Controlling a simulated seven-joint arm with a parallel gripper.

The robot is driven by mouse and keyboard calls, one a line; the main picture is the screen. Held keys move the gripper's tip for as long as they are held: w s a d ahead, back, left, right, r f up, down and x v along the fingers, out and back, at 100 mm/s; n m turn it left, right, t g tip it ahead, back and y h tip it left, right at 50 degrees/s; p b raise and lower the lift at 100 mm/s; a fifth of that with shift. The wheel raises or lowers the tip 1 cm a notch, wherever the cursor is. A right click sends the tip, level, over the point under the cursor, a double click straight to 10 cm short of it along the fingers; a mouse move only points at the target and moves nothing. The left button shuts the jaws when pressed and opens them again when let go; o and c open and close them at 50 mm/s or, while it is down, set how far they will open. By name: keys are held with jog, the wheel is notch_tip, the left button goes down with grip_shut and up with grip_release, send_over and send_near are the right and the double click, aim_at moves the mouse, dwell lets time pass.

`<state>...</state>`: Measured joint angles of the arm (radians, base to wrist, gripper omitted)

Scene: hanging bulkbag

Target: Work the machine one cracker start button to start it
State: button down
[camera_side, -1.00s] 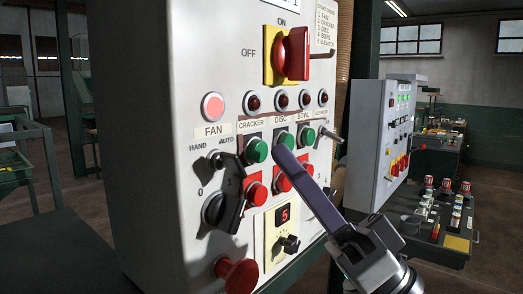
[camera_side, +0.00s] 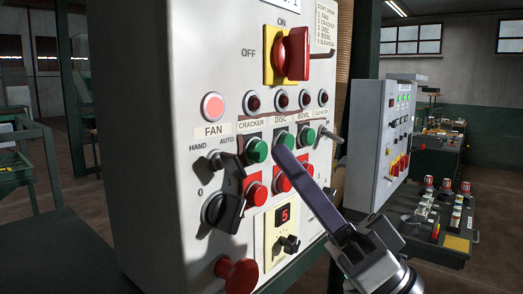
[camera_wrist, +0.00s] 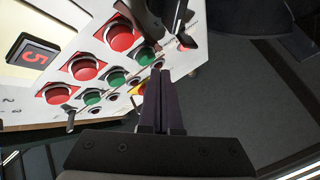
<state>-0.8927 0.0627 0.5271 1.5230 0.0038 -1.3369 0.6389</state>
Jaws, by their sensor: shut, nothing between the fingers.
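The machine one panel (camera_side: 170,60) stands upright in the side view. The cracker start button (camera_side: 256,150) is round and green, below the CRACKER label and above a red button. In the wrist view the cracker start button (camera_wrist: 145,56) is the green one nearest the dark knobs. My gripper (camera_side: 278,150) is shut and empty; its long dark fingers reach up from the lower right. In the side view its tip appears just right of the cracker button, overlapping the disc button's lower edge. In the wrist view the gripper tip (camera_wrist: 160,75) lies below and right of the cracker button. Contact cannot be told.
Green disc (camera_side: 285,138) and bowl (camera_side: 307,136) buttons sit to the right. Red buttons (camera_side: 256,194) lie below. A black selector knob (camera_side: 215,210), a red mushroom button (camera_side: 237,274) and a toggle (camera_side: 330,135) stick out. The fan lamp (camera_side: 213,106) glows pink; the other lamps are dark red.

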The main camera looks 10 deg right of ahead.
jog(key=shift+w+a, duration=0.15)
jog(key=shift+w+a, duration=0.15)
jog(key=shift+w+a, duration=0.3)
dwell(1.1)
jog(key=shift+s+d, duration=0.6)
dwell(0.4)
jog(key=s+d, duration=0.3)
jog(key=shift+s+d, duration=0.3)
jog(key=shift+w, duration=0.1)
dwell(0.9)
